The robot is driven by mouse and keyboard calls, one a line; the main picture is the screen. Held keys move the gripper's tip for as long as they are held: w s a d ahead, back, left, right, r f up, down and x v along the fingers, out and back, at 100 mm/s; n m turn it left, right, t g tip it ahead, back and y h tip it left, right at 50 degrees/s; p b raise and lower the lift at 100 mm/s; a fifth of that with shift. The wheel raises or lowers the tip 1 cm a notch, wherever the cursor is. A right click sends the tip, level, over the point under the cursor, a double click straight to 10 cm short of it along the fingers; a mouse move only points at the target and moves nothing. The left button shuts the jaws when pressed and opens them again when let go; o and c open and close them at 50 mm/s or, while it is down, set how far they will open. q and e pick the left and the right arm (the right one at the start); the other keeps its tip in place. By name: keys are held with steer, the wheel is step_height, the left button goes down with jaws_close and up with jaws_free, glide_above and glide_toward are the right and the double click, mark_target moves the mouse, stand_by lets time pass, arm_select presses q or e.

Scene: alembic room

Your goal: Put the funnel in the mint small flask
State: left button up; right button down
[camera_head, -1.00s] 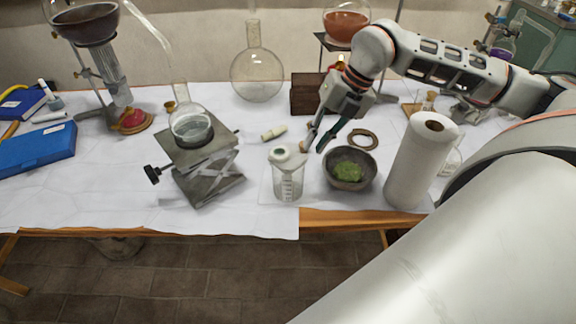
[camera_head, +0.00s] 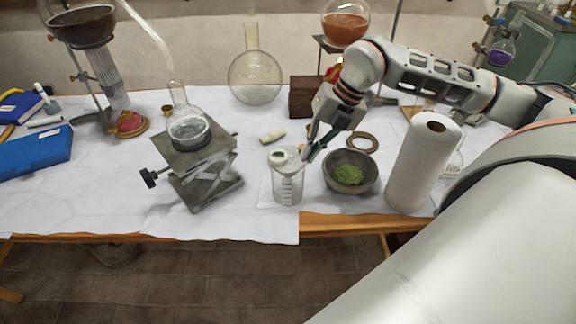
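A round whitish piece (camera_head: 285,157), possibly the funnel, sits on top of a clear graduated beaker (camera_head: 288,188) at the table's front edge. My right gripper (camera_head: 306,156) reaches down to the right side of this piece. Its two fingers look slightly apart, and I cannot tell whether they touch it. A small clear flask with grey-green liquid (camera_head: 189,132), possibly the mint one, stands upright on a lab jack (camera_head: 206,175) left of the beaker. My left gripper is out of view.
A stone bowl with green matter (camera_head: 350,180) and a white paper roll (camera_head: 422,168) stand right of the beaker.

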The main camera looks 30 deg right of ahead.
arm_select(q)
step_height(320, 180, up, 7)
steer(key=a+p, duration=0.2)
steer(key=p, duration=0.6)
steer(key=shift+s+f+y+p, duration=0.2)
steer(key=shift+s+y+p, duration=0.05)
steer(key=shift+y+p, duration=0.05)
arm_select(e)
step_height(320, 180, up, 12)
stand_by(0.5)
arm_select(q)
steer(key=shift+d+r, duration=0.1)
arm_select(e)
steer(key=shift+s+f, duration=0.1)
